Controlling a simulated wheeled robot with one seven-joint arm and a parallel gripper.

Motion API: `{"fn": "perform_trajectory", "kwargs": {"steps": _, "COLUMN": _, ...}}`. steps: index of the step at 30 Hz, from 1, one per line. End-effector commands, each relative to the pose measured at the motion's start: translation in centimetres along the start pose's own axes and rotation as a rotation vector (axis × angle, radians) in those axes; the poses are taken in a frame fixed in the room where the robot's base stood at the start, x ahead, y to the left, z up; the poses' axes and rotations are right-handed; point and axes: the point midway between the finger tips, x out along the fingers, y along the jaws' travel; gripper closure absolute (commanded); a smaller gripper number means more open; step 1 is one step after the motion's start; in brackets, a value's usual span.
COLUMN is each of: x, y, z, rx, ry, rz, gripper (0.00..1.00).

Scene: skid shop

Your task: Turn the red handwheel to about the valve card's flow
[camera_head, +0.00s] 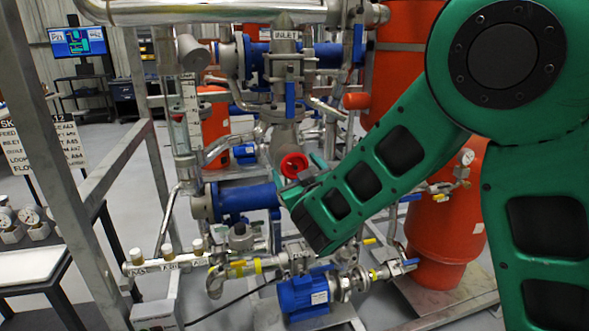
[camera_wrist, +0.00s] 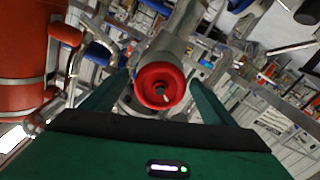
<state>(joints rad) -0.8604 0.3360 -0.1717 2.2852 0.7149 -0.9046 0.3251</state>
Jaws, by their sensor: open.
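In the wrist view the red handwheel (camera_wrist: 160,87) is near the middle, between the two green fingers of my gripper (camera_wrist: 157,92). The fingers are spread apart on either side of it. I cannot tell whether they touch it. In the head view my green arm reaches in from the right and its end partly covers the area right of the wheel. A card with printed lines (camera_head: 50,146) hangs at the left; its flow line is only partly readable.
Grey frame posts (camera_head: 120,160) stand left of the wheel. Blue pipe sections (camera_head: 245,197), a blue motor (camera_head: 303,297) and small valves crowd the space below. A red tank (camera_head: 440,225) stands at the right. A table with gauges (camera_head: 30,222) is at the far left.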

Motion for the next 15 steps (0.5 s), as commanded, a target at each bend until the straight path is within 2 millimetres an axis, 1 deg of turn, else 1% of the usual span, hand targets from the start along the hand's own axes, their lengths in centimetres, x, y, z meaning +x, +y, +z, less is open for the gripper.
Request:
{"fn": "perform_trajectory", "kwargs": {"steps": 3, "x": 1.0, "y": 0.1, "z": 0.1, "rx": 0.0, "ry": -0.001, "rz": 0.001, "gripper": 0.21}}
{"fn": "perform_trajectory", "kwargs": {"steps": 6, "x": 1.4, "y": 0.1, "z": 0.1, "rx": 0.0, "ry": -0.001, "rz": 0.0, "gripper": 0.21}}
{"fn": "perform_trajectory", "kwargs": {"steps": 14, "x": 1.5, "y": 0.0, "z": 0.0, "rx": -0.001, "ry": -0.001, "rz": 0.0, "gripper": 0.21}}
{"fn": "perform_trajectory", "kwargs": {"steps": 15, "x": 1.5, "y": 0.0, "z": 0.0, "rx": -0.001, "ry": -0.001, "rz": 0.0, "gripper": 0.26}}
